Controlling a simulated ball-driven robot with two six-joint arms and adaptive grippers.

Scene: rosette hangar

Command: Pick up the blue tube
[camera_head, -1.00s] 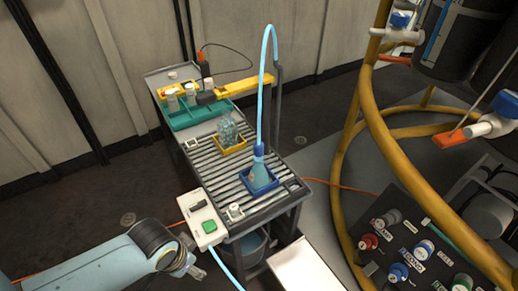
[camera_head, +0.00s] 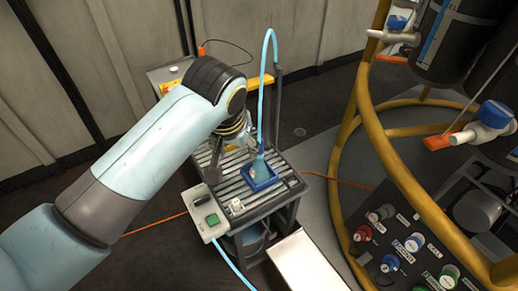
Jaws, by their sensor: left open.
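A light blue tube (camera_head: 263,90) stands up from a blue-collared flask and arches over at the top, beside a dark post. The flask (camera_head: 260,168) sits in a blue square tray (camera_head: 262,186) on the slatted bench. My left gripper (camera_head: 231,152) is open over the slats, just left of the tube's lower end and the flask. I cannot tell whether a finger touches them. My left arm hides the green rack, the containers and most of the yellow tray. Another light blue tube (camera_head: 231,267) runs down from the switch box. My right gripper is not in view.
The slatted bench (camera_head: 240,190) carries a switch box (camera_head: 206,213) with a green button at its front left. A yellow tubular frame (camera_head: 338,185) stands to the right, with a panel of knobs (camera_head: 405,240) below. A white surface (camera_head: 305,264) lies in front.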

